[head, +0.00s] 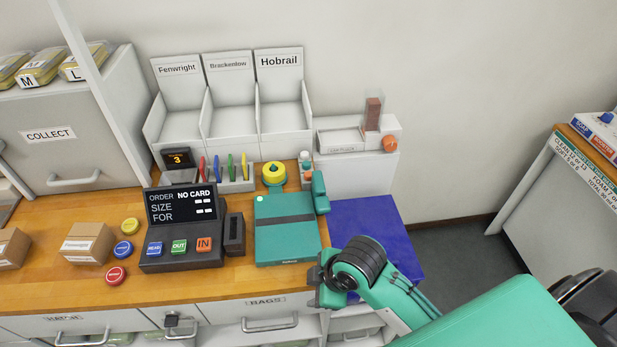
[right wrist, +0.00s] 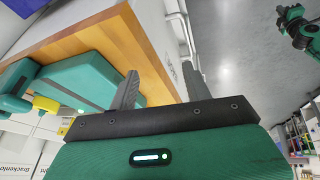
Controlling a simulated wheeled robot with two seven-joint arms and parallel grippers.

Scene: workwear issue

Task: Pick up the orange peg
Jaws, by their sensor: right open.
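I cannot pick out with certainty an orange peg. Upright coloured sticks (head: 230,166) stand in a grey holder; none is clearly orange. My right gripper (head: 322,281) is at the counter's front right edge, below the teal box (head: 287,228). In the right wrist view its two dark fingers (right wrist: 157,88) are apart with nothing between them. My left gripper is not seen in the head view.
The wooden counter (head: 60,285) holds an order terminal (head: 182,208), round coloured discs and cardboard boxes. White bins (head: 230,128) stand behind. A blue panel (head: 370,235) lies right of the teal box. A green-black mechanical part (right wrist: 298,28) shows far off.

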